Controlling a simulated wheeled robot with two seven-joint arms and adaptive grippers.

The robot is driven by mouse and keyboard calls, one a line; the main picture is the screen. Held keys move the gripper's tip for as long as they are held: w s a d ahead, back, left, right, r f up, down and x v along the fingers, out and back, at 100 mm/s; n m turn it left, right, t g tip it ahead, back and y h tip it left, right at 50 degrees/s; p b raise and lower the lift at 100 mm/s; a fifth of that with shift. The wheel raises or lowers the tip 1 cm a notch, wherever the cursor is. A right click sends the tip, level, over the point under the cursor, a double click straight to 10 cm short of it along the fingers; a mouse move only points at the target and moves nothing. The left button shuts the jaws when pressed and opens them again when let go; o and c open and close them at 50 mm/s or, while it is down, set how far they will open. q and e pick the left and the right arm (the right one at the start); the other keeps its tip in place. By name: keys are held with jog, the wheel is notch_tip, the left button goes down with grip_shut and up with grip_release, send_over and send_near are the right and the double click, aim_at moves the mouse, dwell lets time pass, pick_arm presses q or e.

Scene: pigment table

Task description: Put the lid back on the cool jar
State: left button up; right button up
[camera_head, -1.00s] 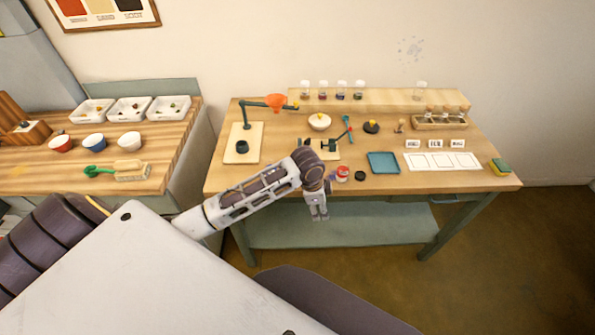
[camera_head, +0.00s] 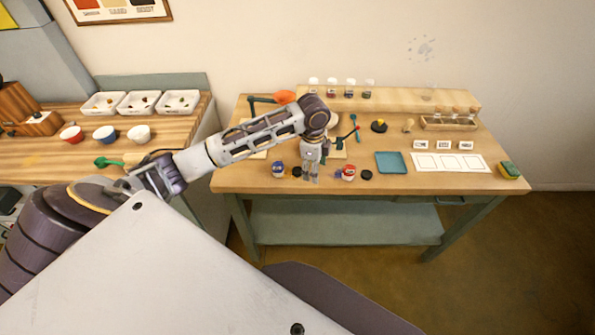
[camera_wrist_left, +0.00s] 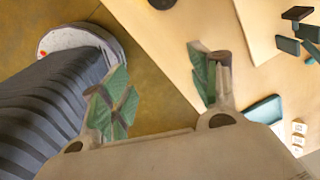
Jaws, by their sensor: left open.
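A small jar with a blue label (camera_head: 278,170) stands near the front edge of the table, left of my left gripper. A black round lid (camera_head: 297,171) lies just right of it, close to the gripper. A similar jar with a red label (camera_head: 348,173) stands further right, with another black lid (camera_head: 367,175) beside it. My left gripper (camera_head: 311,177) points down above the front edge, between the two jars. It is open and empty; its green-padded fingers (camera_wrist_left: 158,75) stand apart in the left wrist view. My right gripper is not in view.
A teal tray (camera_head: 391,163) and a white sheet (camera_head: 450,163) lie to the right, with a sponge (camera_head: 510,170) at the edge. My left arm covers part of the stand with the orange funnel (camera_head: 284,97). Small vials stand on the back shelf (camera_head: 400,97).

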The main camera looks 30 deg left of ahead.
pick_arm(q)
jog(key=w+a+r+m, duration=0.1)
jog(key=w+a+r, duration=0.1)
jog(key=a+r, duration=0.5)
jog(key=shift+a+r+g+y, duration=0.15)
jog(key=shift+a+g+y, duration=0.15)
jog(key=shift+g, duration=0.1)
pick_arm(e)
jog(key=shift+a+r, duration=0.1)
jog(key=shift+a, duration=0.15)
pick_arm(q)
jog(key=shift+w, duration=0.1)
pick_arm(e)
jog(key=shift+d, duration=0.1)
pick_arm(q)
send_over(297, 170)
jog(key=shift+w+d+f+p, duration=0.1)
jog(key=shift+f+p, duration=0.05)
jog(key=shift+f, duration=2)
jog(key=shift+w+d+f+p, duration=0.1)
jog(key=shift+f+p, duration=0.05)
jog(key=shift+f, duration=2)
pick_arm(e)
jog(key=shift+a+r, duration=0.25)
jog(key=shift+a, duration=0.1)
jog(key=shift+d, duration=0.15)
